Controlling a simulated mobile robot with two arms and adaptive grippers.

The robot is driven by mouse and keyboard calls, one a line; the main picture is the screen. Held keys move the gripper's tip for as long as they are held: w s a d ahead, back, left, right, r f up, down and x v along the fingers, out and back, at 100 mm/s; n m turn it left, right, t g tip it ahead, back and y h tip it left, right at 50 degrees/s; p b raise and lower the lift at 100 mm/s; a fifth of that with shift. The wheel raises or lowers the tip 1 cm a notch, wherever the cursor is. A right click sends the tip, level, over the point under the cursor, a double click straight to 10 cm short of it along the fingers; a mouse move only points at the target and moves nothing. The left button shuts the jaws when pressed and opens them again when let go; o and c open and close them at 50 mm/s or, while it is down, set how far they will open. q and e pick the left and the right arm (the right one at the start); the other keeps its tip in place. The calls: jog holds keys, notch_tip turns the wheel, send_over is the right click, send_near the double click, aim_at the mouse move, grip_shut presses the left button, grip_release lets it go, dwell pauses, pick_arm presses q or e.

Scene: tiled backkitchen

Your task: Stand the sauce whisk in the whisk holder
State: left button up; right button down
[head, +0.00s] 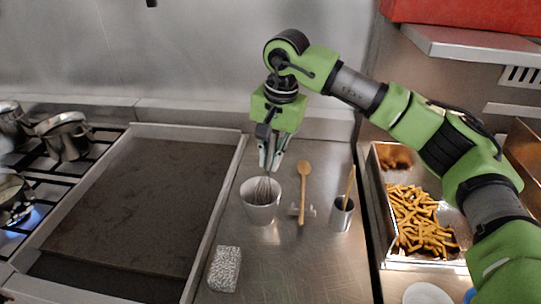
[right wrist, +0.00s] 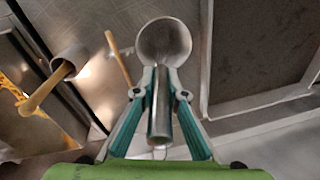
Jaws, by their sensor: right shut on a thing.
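The sauce whisk (head: 264,189) has a steel wire head and a metal handle, pointing down. My right gripper (head: 271,165) is shut on its handle; the handle (right wrist: 160,115) shows between the fingers (right wrist: 160,95) in the right wrist view. My left gripper is not in view.
A wooden spoon (head: 303,188) lies right of the white container. A small metal cup (head: 341,216) holds a wooden-handled tool. A speckled block (head: 225,270) lies in front. A griddle (head: 130,200) is left; a tray of fries (head: 420,222) is right.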

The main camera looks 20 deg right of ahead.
jog(key=c, duration=2)
grip_release()
jog(key=shift+r, duration=0.15)
jog(key=r, duration=0.4)
jog(key=s+r, duration=0.1)
jog(key=r, duration=0.2)
jog(key=d+r, duration=0.1)
jog(key=r, duration=0.3)
jog(key=shift+s+r, duration=0.2)
jog(key=shift+r, duration=0.15)
